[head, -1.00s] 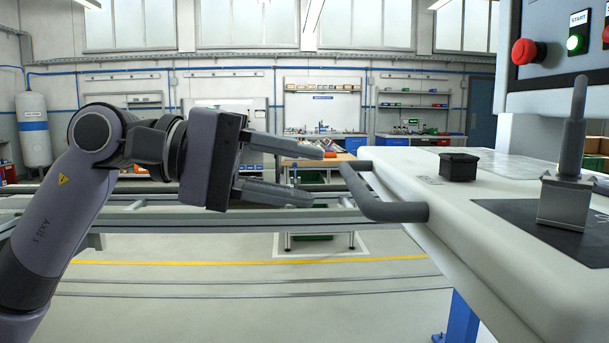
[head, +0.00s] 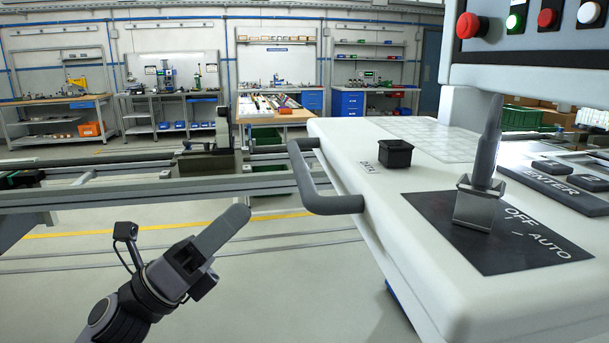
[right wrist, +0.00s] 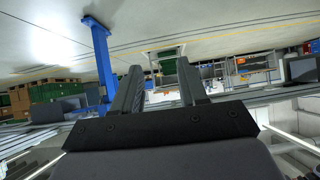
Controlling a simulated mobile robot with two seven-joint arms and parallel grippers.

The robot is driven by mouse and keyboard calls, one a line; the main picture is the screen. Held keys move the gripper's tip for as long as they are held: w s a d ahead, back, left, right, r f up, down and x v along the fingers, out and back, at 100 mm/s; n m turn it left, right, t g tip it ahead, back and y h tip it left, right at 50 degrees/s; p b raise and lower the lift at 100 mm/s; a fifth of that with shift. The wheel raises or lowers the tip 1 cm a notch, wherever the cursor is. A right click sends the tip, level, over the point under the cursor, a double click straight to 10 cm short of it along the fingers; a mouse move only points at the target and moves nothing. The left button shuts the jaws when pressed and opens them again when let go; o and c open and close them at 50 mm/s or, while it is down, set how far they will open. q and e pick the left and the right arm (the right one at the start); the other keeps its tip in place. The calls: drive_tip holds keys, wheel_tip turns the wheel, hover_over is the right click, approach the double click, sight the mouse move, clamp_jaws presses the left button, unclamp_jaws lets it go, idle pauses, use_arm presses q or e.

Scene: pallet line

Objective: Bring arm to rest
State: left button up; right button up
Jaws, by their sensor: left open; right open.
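My left gripper (head: 212,262) is at the lower left of the head view, its arm coming up from the bottom edge. Its fingers point up and to the right, open, with nothing seen between them. It is apart from the grey handle bar (head: 335,204) of the white control console (head: 340,133), to the left of and below it. My right gripper (right wrist: 160,88) shows only in the right wrist view. Its two fingers stand apart with nothing between them; the view there is upside down, with the floor at the top.
The console fills the right side, with a selector lever (head: 484,160), a small black box (head: 395,153) and a panel of buttons (head: 517,17) above. A grey conveyor rail (head: 130,196) runs behind my left gripper. A blue post (right wrist: 101,55) stands near my right gripper. Open floor lies below the rail.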

use_arm(q)
drive_tip(key=s+a+f+n+t+y+p, duration=0.1)
drive_tip(key=a+f+n+t+y+p, duration=0.2)
drive_tip(key=f+n+y, duration=0.75)
drive_tip(key=s+a+f+n+t+y+p, duration=0.1)
drive_tip(key=s+a+f+n+t+y, duration=0.3)
drive_tip(key=f+n, duration=1.15)
drive_tip(key=s+a+f+n+g+y+p, duration=0.1)
drive_tip(key=s+f+n+g+y, duration=0.1)
drive_tip(key=s+f+n+g, duration=0.2)
drive_tip(key=s+a+f+n+g+y, duration=0.2)
drive_tip(key=s+f+n+g+y, duration=0.1)
drive_tip(key=s+f+n, duration=0.6)
drive_tip(key=shift+s+a+n+g+p, duration=0.35)
drive_tip(key=shift+s+n+g, duration=0.15)
drive_tip(key=shift+s+g, duration=0.1)
drive_tip(key=shift+w+r, duration=0.1)
